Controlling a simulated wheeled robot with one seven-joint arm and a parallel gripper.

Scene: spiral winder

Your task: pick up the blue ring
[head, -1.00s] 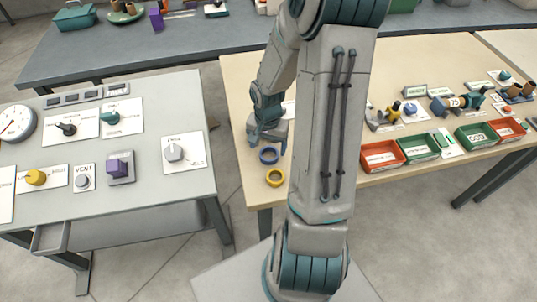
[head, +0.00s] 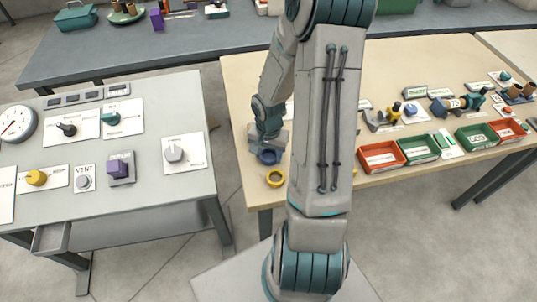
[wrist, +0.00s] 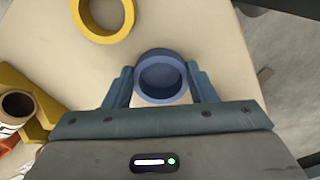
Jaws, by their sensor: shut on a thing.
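The blue ring (head: 268,156) is at the left end of the wooden table in the head view, partly hidden by my gripper (head: 266,150). In the wrist view, the blue ring (wrist: 161,76) sits between the two fingers of my gripper (wrist: 161,84), one on either side. The gripper is shut on the ring. I cannot tell whether the ring touches the table. A yellow ring (head: 275,178) lies flat on the table close by, nearer the front edge; it also shows at the top of the wrist view (wrist: 102,14).
The wooden table (head: 310,80) has red (head: 381,156) and green (head: 418,148) trays along its front right. A grey panel table (head: 140,150) with knobs stands to the left, across a gap. In the wrist view a yellow holder (wrist: 28,100) with a brown cylinder is at left.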

